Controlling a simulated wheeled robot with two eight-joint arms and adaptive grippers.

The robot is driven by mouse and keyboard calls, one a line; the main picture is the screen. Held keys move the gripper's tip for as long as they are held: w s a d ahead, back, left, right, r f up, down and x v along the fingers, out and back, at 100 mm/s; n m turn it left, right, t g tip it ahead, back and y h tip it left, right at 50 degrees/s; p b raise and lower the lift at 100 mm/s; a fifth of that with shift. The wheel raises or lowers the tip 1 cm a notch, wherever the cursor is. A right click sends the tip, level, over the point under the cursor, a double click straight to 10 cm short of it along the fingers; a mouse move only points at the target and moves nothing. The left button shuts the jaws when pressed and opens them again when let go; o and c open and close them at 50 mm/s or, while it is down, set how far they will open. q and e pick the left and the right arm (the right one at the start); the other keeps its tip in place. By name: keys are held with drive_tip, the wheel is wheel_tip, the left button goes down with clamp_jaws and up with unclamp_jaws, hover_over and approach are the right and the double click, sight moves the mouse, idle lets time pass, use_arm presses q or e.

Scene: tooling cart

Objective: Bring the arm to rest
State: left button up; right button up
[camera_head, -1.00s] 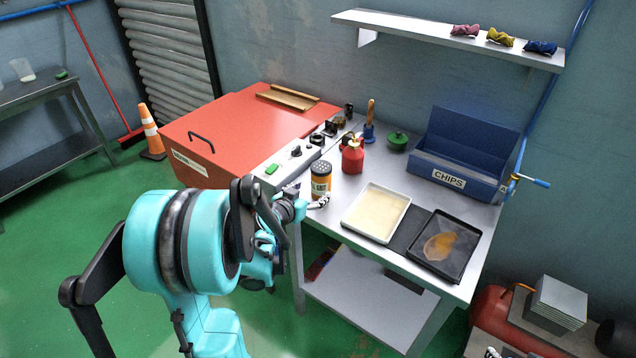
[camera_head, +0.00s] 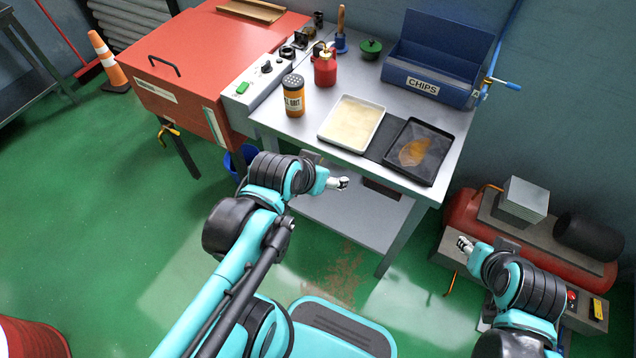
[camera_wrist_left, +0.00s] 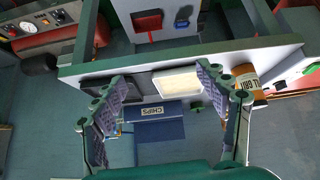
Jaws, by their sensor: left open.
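My left arm comes in from the left, and its gripper (camera_head: 340,184) hangs in front of the cart's front edge, below the worktop. In the left wrist view its two fingers (camera_wrist_left: 160,80) are spread apart with nothing between them. My right gripper (camera_head: 464,244) is at the lower right, in front of the red tank; it is too small to tell whether it is open. The worktop (camera_head: 275,121) holds an orange grit shaker (camera_head: 293,96), which also shows in the left wrist view (camera_wrist_left: 247,82).
A white tray (camera_head: 352,123) and a black tray (camera_head: 418,152) lie near the worktop's front edge. Behind are a red bottle (camera_head: 325,67) and a blue chips bin (camera_head: 430,60). A red tank (camera_head: 465,209) stands at right.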

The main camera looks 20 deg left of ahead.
use_arm(q)
drive_tip(key=shift+s+d+g+y, duration=0.15)
drive_tip(key=shift+s, duration=0.65)
drive_tip(key=shift+s+d+g+y, duration=0.1)
drive_tip(key=shift+s+g+y, duration=0.05)
drive_tip(key=shift+s, duration=0.65)
